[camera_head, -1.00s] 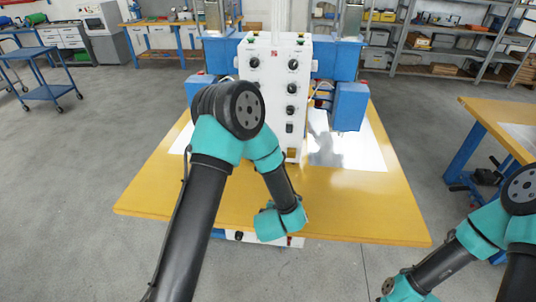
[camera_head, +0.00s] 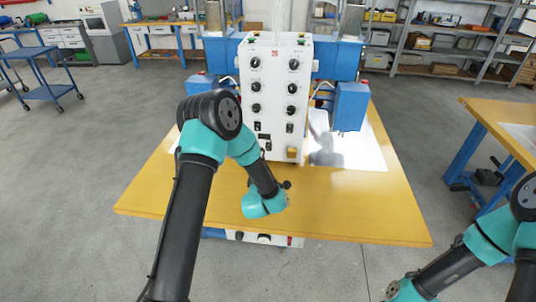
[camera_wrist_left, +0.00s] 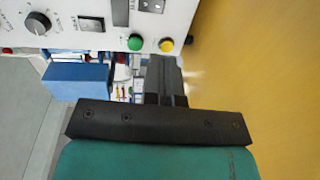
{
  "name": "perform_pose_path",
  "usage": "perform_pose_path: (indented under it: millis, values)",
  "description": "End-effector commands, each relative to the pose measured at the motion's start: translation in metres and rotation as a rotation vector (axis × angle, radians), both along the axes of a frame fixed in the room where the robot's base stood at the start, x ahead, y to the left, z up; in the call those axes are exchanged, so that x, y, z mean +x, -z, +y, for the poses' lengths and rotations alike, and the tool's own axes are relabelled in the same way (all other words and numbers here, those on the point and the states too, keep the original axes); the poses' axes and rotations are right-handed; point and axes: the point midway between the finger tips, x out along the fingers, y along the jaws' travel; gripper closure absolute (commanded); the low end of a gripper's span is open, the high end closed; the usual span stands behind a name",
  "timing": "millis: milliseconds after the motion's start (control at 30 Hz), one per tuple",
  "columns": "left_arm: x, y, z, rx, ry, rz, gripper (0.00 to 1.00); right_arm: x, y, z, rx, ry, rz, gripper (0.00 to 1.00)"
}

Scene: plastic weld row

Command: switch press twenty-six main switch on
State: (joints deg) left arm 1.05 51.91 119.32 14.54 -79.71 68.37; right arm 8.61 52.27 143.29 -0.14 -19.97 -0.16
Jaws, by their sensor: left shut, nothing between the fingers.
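A white control panel (camera_head: 275,90) stands upright on the yellow press table, with black knobs, dark switches and a yellow part (camera_head: 292,152) low on its right. In the left wrist view the panel (camera_wrist_left: 100,12) fills the top, with a green button (camera_wrist_left: 135,42), a yellow button (camera_wrist_left: 167,44) and a dark switch (camera_wrist_left: 150,5). I cannot tell which control is the main switch. My left gripper (camera_wrist_left: 165,62) is shut and empty, its tips close to the two buttons; contact is unclear. My right gripper is out of view.
The yellow table top (camera_head: 370,215) is clear around the panel, apart from a bright plate (camera_head: 345,150) at right. A blue press part (camera_head: 350,106) stands right of the panel. Another yellow table (camera_head: 500,125) is at far right.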

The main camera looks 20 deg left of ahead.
Motion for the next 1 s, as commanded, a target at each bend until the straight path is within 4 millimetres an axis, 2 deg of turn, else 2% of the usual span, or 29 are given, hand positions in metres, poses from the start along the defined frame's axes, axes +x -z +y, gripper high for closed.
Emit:
perform_pose_path:
  millis: [267,800,1000]
  values:
    - [0.018,0.003,0.004,0.0,-0.001,0.0,1.0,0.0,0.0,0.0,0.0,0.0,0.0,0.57]
    - [0.099,0.013,0.025,0.0,-0.001,0.0,1.0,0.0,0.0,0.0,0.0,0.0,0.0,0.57]
    - [0.123,0.016,0.031,0.0,-0.001,0.001,1.0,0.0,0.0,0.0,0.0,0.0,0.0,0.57]
